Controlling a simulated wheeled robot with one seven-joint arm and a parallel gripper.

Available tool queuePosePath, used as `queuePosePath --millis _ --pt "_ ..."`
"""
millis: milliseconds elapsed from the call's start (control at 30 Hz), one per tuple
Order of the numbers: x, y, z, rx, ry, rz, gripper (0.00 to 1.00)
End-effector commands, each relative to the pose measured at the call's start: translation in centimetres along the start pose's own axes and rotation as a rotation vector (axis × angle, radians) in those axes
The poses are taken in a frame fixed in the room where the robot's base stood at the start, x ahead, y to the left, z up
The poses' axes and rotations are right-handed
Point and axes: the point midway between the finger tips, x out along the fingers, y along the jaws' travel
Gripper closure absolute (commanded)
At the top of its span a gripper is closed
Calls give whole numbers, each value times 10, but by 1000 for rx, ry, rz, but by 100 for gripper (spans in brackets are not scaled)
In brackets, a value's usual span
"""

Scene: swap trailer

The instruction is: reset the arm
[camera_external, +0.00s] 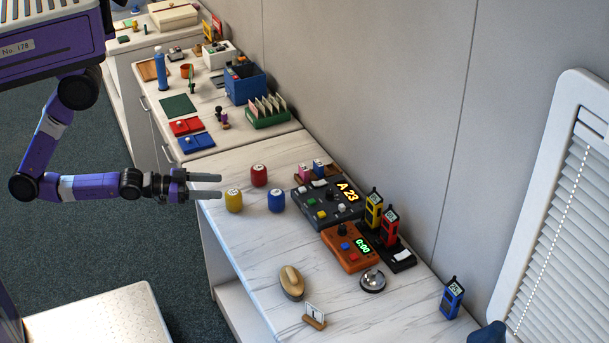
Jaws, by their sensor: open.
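My arm is purple and reaches in from the upper left. My gripper (208,185) is open, its two grey fingers spread and pointing right, near the left edge of the pale desk. Nothing shows between the fingers. In the picture, a yellow barrel-shaped piece (233,201) lies just right of and below the fingertips. A red barrel-shaped piece (259,175) and a blue one (276,200) stand farther right. I cannot tell the fingers' exact height above the desk.
A dark console (328,214) reading "A 23", an orange timer box (349,247) and radios in a black charger (403,262) line the wall side. A wooden-handled brush (291,282) and a bell (372,281) stand nearer. A second desk behind holds a blue box (245,88).

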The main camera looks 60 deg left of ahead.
Motion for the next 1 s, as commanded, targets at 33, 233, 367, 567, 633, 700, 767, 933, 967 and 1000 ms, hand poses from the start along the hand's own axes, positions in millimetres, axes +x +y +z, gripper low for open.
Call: queuePosePath --millis 33,233,367,567,633,700,767,933,967,1000 --pt "-20 -14 -2 -7 7 -28 42" --pt "-93 -60 -17 -29 31 -152 42" --pt "-136 -82 -18 -57 -3 -235 42" --pt "-179 -94 -2 -77 -110 -308 42" --pt "-186 -94 3 -80 -133 -319 42" --pt "-190 -94 6 -84 -144 -326 42" --pt "-189 -95 6 -85 -142 -330 42" --pt "-189 -95 6 -84 -142 -329 42" --pt "-189 -95 6 -84 -142 -329 42" --pt "-189 -95 6 -84 -142 -329 42"
